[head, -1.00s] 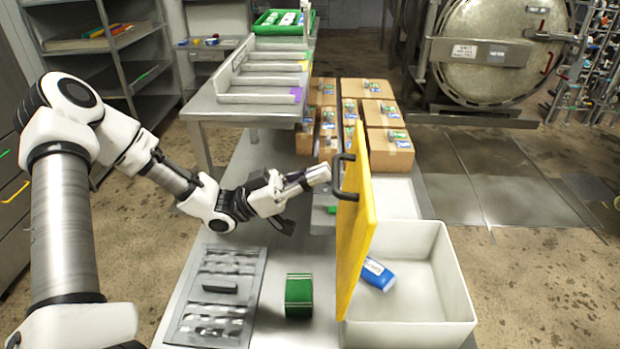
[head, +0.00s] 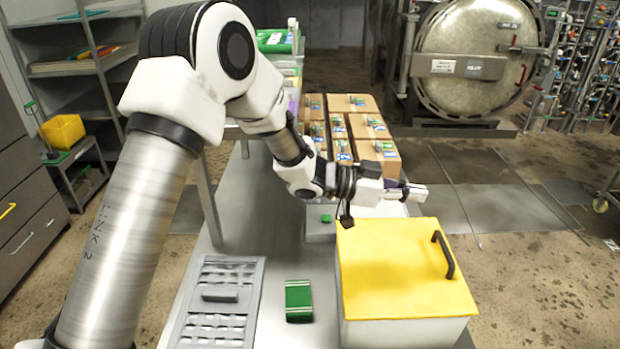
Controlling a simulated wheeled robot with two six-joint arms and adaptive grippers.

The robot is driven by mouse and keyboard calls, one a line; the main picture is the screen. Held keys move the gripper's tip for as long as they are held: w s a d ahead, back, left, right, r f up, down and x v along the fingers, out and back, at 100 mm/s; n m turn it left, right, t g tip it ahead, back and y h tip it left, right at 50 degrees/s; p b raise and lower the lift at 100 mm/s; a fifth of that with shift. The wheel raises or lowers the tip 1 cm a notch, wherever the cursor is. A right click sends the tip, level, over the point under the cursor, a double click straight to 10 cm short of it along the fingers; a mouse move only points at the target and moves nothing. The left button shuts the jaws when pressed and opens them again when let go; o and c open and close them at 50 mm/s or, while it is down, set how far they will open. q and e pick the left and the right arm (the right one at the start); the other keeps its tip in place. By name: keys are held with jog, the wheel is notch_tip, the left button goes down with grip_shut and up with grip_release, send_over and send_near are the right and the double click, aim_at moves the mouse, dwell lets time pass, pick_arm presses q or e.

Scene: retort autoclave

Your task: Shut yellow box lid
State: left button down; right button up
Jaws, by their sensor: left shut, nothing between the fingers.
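The yellow lid (head: 395,275) lies flat over the white box (head: 400,332) at the front right of the table. Its black handle (head: 443,255) stands up near the lid's right side. The inside of the box and the blue item in it are hidden by the lid. My left gripper (head: 418,192) is shut and empty, just beyond the lid's back edge and apart from the handle. My right gripper is not in view.
A green box (head: 298,300) and a grey slotted tray (head: 216,310) lie on the table left of the white box. Cardboard boxes (head: 375,152) stand behind my left gripper. The round autoclave door (head: 470,60) is at the back right.

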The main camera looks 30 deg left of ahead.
aim_at(443, 247)
pick_arm(q)
jog(key=shift+g+y, duration=0.6)
jog(key=shift+y, duration=0.3)
jog(key=w+d+f, duration=0.1)
jog(key=d+f, duration=0.1)
jog(key=f, duration=0.1)
jog(key=w+d+f, duration=0.2)
jog(key=d+f, duration=0.1)
jog(key=f, duration=0.1)
jog(key=w+d+f, duration=0.1)
jog(key=d+f, duration=0.1)
jog(key=f, duration=0.2)
jog(key=shift+w+d, duration=0.35)
jog(key=shift+d, duration=0.05)
jog(key=shift+w+d+f+y, duration=0.1)
jog(key=shift+d+f+y, duration=0.1)
jog(key=shift+f, duration=0.25)
jog(key=shift+d+f+y, duration=0.1)
jog(key=shift+f+y, duration=0.1)
jog(key=shift+f, duration=0.2)
jog(key=shift+r, duration=0.1)
